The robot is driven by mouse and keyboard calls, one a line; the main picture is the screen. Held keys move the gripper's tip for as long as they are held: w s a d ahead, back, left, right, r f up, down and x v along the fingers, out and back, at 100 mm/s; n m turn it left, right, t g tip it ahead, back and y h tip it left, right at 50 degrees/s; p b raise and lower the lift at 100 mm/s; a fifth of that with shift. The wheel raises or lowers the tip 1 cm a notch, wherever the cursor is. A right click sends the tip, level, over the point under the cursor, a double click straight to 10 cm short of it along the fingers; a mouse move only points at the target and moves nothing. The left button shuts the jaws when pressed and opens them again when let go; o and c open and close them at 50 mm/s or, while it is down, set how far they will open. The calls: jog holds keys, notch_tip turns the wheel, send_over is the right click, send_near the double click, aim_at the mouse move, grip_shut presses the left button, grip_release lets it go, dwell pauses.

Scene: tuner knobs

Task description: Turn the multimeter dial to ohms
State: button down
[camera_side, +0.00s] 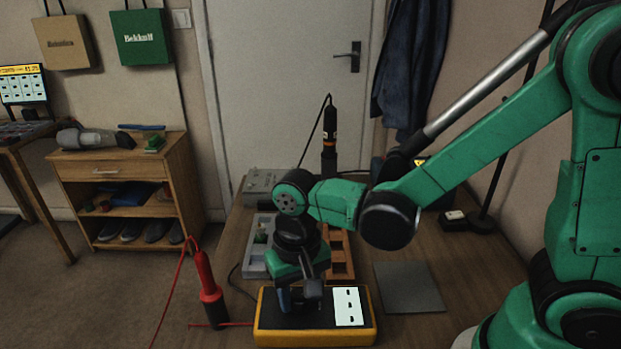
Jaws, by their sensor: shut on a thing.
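The multimeter (364,335) lies flat near the front edge of the bench, a yellow case with a dark face. Its pale screen (348,307) is at the right end and shows a few dark marks. My gripper (300,302) points down over the left and middle part of the dark face. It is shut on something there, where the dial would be. The dial itself is hidden behind my gripper, so I cannot tell which setting it points to.
A red probe (208,290) stands left of the multimeter, with a red lead. A black probe (329,140) stands behind my wrist. A grey tray (256,262) and an orange-brown rack (341,262) are behind the multimeter. A flat grey mat (408,287) lies to the right.

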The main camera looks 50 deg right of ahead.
aim_at(299, 294)
jog(key=shift+m, duration=1.1)
jog(key=shift+c, duration=2.1)
grip_release()
jog(key=shift+r, duration=0.1)
jog(key=shift+r, duration=2.75)
